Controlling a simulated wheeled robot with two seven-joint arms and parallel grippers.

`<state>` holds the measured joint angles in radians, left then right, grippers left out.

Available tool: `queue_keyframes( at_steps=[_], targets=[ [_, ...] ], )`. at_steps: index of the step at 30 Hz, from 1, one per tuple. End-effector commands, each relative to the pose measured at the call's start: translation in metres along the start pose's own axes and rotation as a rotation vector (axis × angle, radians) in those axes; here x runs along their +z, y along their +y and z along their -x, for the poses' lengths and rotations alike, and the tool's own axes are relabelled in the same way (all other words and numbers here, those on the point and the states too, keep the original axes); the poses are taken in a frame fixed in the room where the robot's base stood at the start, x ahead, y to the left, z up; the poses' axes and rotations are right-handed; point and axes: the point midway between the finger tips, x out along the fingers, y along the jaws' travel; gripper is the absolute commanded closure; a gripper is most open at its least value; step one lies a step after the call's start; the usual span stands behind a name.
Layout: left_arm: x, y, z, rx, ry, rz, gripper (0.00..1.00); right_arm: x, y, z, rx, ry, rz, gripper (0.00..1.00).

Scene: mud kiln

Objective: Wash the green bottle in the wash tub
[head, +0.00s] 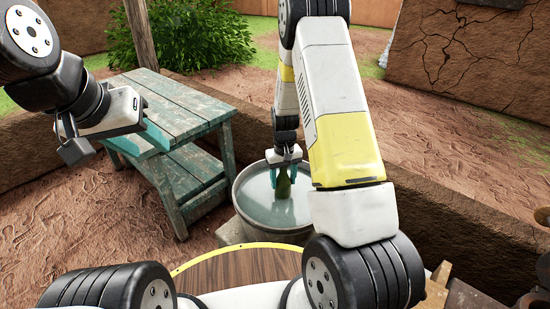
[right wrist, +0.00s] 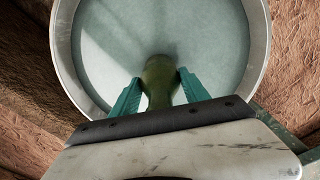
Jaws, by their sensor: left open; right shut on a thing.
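The green bottle (head: 284,185) is upright over the wash tub (head: 237,191), with its lower part at or in the pale water. I cannot tell how deep it sits. My right gripper (head: 284,172) is shut on the bottle from above. In the right wrist view the bottle (right wrist: 159,78) shows between the teal fingers of that gripper (right wrist: 160,92), and the round rim of the tub (right wrist: 64,50) surrounds the water. My left gripper (head: 112,146) is open and empty, to the left and in front of the green wooden table, well away from the tub.
The worn green table (head: 185,108) with a lower shelf stands left of the tub. A wooden post (head: 141,35) and a bush (head: 185,35) are behind it. A cracked mud wall (head: 465,55) is at the back right. Bare earth lies at the left.

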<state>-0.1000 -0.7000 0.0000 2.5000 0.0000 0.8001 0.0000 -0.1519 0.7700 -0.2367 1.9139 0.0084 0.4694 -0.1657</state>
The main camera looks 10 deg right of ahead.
Motion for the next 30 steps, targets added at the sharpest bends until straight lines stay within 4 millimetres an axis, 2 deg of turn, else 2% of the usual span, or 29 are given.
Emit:
queue_keyframes(
  at_steps=[9, 15, 21, 30],
  targets=[
    [0.000, 0.000, 0.000, 0.000, 0.000, 0.000, 0.57, 0.000, 0.000, -0.039, 0.000, -0.001, 0.000, 0.92],
    [0.000, 0.000, 0.000, 0.000, 0.000, 0.000, 0.57, -0.001, 0.000, -0.055, 0.000, 0.001, 0.000, 0.92],
    [0.000, 0.000, 0.000, 0.000, 0.000, 0.000, 0.57, 0.000, 0.000, -0.063, 0.000, 0.001, 0.001, 0.92],
    [0.000, 0.000, 0.000, 0.000, 0.000, 0.000, 0.57, 0.000, 0.000, -0.063, 0.000, 0.001, 0.000, 0.92]
  ],
)
